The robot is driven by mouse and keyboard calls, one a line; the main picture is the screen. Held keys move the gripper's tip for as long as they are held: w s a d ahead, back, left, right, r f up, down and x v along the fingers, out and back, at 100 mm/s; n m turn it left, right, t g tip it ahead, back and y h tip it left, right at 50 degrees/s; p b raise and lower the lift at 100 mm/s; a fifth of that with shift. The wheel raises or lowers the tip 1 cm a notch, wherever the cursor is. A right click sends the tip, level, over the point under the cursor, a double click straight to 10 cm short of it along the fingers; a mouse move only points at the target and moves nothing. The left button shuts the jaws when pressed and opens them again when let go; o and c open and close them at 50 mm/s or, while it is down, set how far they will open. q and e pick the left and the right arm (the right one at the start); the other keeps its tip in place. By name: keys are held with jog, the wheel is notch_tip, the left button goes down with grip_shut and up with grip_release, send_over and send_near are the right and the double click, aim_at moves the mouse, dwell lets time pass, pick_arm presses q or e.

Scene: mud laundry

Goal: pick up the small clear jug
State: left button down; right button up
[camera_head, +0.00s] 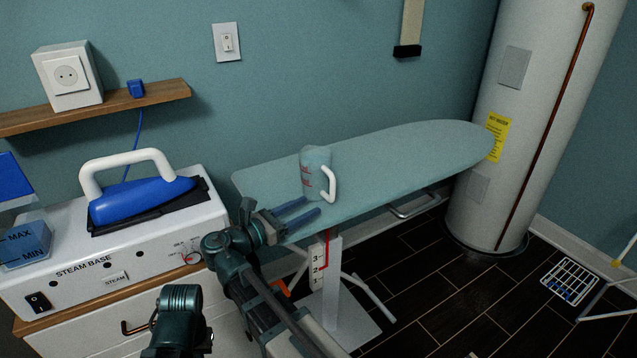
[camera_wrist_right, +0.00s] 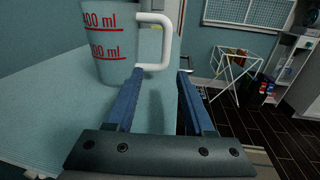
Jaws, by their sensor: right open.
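The small clear jug (camera_head: 314,172) stands upright on the ironing board, with red markings on its side and a white handle on its right. In the right wrist view the jug (camera_wrist_right: 110,45) is at the upper left, and its white handle (camera_wrist_right: 165,42) lies ahead of the fingers. My right gripper (camera_head: 303,212) is open and empty just in front of the jug, over the board's near edge. It also shows in the right wrist view (camera_wrist_right: 158,95), with the handle roughly beyond the gap between its blue fingers. My left gripper's fingers are not visible.
The pale ironing board (camera_head: 420,150) is otherwise bare. A steam base (camera_head: 130,245) with a blue iron (camera_head: 140,200) stands on a cabinet at left. A white water heater (camera_head: 490,190) is at the board's far end. A drying rack (camera_wrist_right: 228,70) stands farther off.

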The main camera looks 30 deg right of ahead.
aim_at(330, 196)
jog(key=x, duration=0.6)
jog(key=shift+w+d, duration=0.1)
jog(key=shift+d, duration=0.15)
jog(key=shift+s+x, duration=0.2)
jog(key=shift+x, duration=1.15)
jog(key=shift+s+x, duration=0.15)
jog(key=shift+x, duration=1.15)
jog(key=shift+r, duration=0.2)
grip_shut()
